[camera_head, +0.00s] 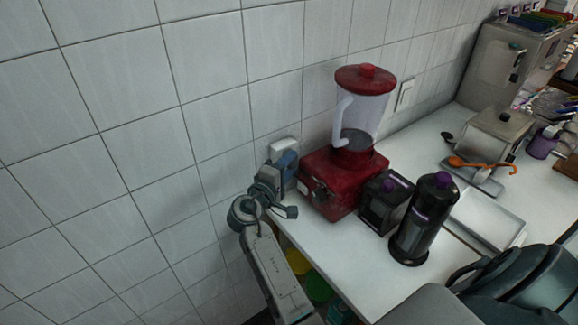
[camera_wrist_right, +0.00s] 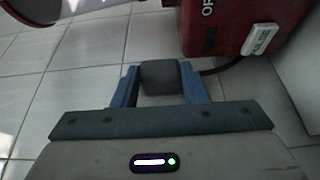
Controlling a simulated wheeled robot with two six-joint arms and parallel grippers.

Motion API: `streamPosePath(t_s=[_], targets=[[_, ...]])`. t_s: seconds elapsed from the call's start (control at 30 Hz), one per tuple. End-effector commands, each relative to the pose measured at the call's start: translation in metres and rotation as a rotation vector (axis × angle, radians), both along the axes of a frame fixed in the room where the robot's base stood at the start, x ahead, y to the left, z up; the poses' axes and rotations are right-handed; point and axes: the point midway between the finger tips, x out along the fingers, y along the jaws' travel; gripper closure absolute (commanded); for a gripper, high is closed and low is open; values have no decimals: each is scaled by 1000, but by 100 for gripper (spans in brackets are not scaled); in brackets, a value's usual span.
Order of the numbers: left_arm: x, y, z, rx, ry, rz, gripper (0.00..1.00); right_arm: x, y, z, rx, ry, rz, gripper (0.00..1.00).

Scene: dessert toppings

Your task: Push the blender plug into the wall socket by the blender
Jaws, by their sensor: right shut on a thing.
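The red blender (camera_head: 330,188) with a clear jar stands on the white counter against the tiled wall. The white wall socket (camera_head: 283,146) is just left of it, partly covered by my right gripper (camera_head: 286,166). In the right wrist view my right gripper (camera_wrist_right: 160,84) has its blue fingers shut on the dark grey plug (camera_wrist_right: 160,77). A dark cable (camera_wrist_right: 222,66) runs from the plug toward the red blender base (camera_wrist_right: 243,22). The plug is hidden in the head view, and I cannot tell whether it touches the socket. My left gripper is not in view.
A small black grinder (camera_head: 383,203) and a black bottle with a purple cap (camera_head: 424,220) stand right of the blender. A second wall plate (camera_head: 405,95) is beyond the blender. The wall on the left is bare.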

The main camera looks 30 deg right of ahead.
Motion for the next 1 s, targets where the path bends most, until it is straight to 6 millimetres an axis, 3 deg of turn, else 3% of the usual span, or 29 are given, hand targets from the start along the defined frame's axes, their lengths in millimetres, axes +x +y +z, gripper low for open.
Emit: streamPosePath(t_s=[1.0], targets=[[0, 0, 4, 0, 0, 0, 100, -16, -1, 0, 0, -1, 0, 86]])
